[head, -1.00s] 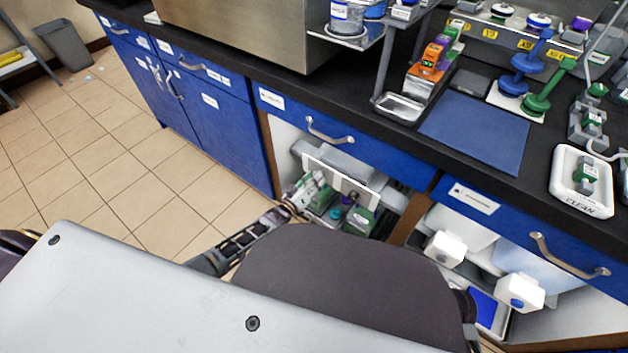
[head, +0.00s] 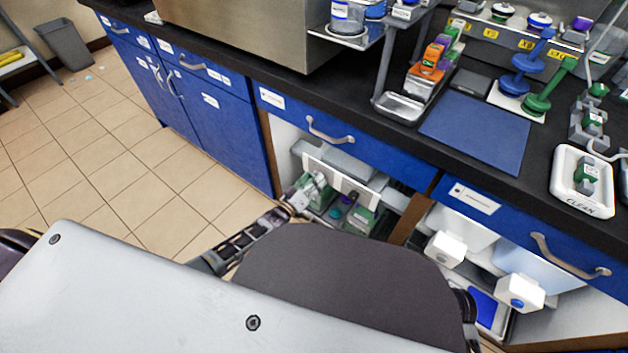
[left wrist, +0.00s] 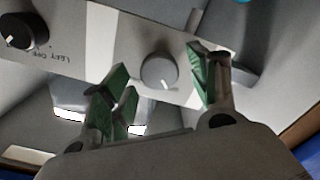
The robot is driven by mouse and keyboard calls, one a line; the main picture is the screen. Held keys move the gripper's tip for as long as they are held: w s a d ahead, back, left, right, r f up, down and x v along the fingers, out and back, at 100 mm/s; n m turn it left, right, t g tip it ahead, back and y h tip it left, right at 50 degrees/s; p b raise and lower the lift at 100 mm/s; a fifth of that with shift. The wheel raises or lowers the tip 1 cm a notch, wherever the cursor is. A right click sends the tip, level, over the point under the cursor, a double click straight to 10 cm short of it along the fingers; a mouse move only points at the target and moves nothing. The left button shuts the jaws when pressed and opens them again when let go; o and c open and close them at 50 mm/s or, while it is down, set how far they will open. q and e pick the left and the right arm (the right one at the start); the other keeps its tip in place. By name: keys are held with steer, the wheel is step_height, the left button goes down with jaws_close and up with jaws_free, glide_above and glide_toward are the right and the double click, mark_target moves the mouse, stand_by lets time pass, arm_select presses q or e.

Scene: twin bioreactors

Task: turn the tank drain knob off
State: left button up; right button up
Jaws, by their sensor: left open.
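A pale control panel (head: 352,187) stands inside the open cabinet under the counter. In the left wrist view, a round grey knob (left wrist: 159,71) with a white pointer mark sits on this panel. Which one is the tank drain knob cannot be read. My left gripper (left wrist: 162,76) is open, its green-padded fingers on either side of the grey knob, with no clear contact. In the head view my left gripper (head: 312,190) reaches into the cabinet at the panel. My right gripper is not seen.
The blue drawer front (head: 330,125) and black counter edge lie above the cabinet opening.

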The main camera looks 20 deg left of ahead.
arm_select(q)
steer(key=v, duration=1.1)
stand_by(0.3)
steer(key=shift+s, duration=0.1)
stand_by(0.7)
